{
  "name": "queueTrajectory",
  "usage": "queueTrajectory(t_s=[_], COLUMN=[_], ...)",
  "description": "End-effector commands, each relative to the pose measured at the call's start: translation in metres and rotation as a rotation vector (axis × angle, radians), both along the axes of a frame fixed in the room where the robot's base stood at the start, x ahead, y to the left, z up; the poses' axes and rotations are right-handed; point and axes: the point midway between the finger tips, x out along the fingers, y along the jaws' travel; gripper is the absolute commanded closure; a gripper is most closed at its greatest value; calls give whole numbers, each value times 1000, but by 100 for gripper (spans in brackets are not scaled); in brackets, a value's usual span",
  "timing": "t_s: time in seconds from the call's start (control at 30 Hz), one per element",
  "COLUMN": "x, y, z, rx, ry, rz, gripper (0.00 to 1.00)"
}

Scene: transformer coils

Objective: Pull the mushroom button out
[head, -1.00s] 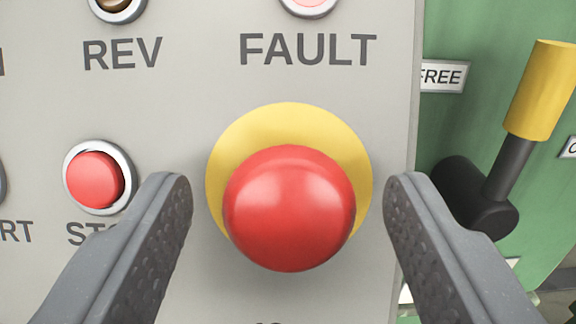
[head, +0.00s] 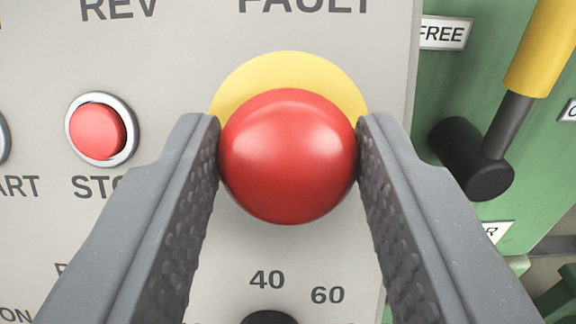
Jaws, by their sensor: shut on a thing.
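The red mushroom button (head: 288,160) stands out from the grey panel in the middle of the head view. A yellow disc (head: 285,72) shows behind it, above its upper edge. My gripper (head: 288,140) is shut on the button, with one dark grey finger against its left side and the other against its right side. The button's stem is hidden behind its round head.
A red STOP button (head: 97,132) in a silver ring sits left of my left finger. A lever with a yellow grip (head: 540,45) stands right of the panel, near my right finger. A dial marked 40 and 60 (head: 270,317) lies below.

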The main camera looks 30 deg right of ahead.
Motion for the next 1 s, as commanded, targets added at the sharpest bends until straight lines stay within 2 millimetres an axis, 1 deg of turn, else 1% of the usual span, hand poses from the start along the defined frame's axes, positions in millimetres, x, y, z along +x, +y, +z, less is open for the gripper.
queueTrajectory(t_s=[0.1, 0.13, 0.2, 0.5, 0.63, 0.77, 1.0], x=[0, 0, 0, 0, -5, -18, -49], y=[2, 2, 2, 1, 5, 14, 37], z=[-1, -1, -1, -1, -1, 0, -1], rx=[-2, -1, -2, -1, -1, -1, -1], ry=[1, 2, 1, 2, 3, 3, 3], rz=[3, 3, 3, 2, 2, 2, 5], gripper=[100, 60, 43, 43, 43, 43, 43])
